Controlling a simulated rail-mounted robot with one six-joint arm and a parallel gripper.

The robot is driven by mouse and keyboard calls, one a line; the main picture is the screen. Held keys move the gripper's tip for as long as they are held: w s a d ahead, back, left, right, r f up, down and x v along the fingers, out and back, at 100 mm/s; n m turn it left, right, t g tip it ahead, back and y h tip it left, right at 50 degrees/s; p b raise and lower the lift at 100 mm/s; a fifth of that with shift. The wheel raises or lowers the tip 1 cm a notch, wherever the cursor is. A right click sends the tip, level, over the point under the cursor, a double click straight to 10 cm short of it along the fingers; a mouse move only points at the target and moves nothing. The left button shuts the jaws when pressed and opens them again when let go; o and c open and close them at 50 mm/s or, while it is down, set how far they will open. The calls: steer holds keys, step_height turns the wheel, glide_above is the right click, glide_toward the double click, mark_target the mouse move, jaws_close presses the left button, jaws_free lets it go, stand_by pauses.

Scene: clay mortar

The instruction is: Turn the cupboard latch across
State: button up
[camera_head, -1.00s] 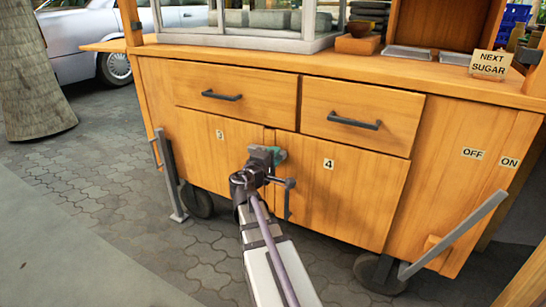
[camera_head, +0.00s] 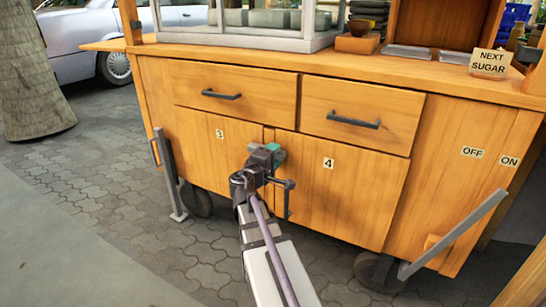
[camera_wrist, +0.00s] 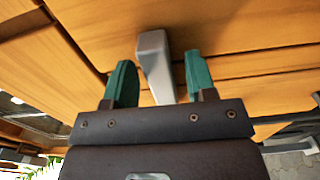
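The cupboard latch (camera_wrist: 154,62) is a grey bar on the wooden front, standing between my two fingers in the wrist view. In the head view my gripper hides it. My gripper (camera_head: 271,155) is at the seam between door 3 (camera_head: 215,155) and door 4 (camera_head: 345,190), near their top edge. In the wrist view, my gripper's (camera_wrist: 160,82) teal fingertips are apart, one on each side of the latch. A gap shows on the right; the left finger looks close to the latch, and contact cannot be told. Both doors look shut.
Two drawers with dark handles (camera_head: 221,95) (camera_head: 354,121) sit above the doors and look shut. A grey slanted bar (camera_head: 455,237) stands out at the lower right, and a grey upright post (camera_head: 168,180) at the left. Paved floor (camera_head: 110,220) lies in front.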

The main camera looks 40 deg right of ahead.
steer(key=v, duration=1)
steer(key=shift+a, duration=0.4)
steer(key=shift+s, duration=0.15)
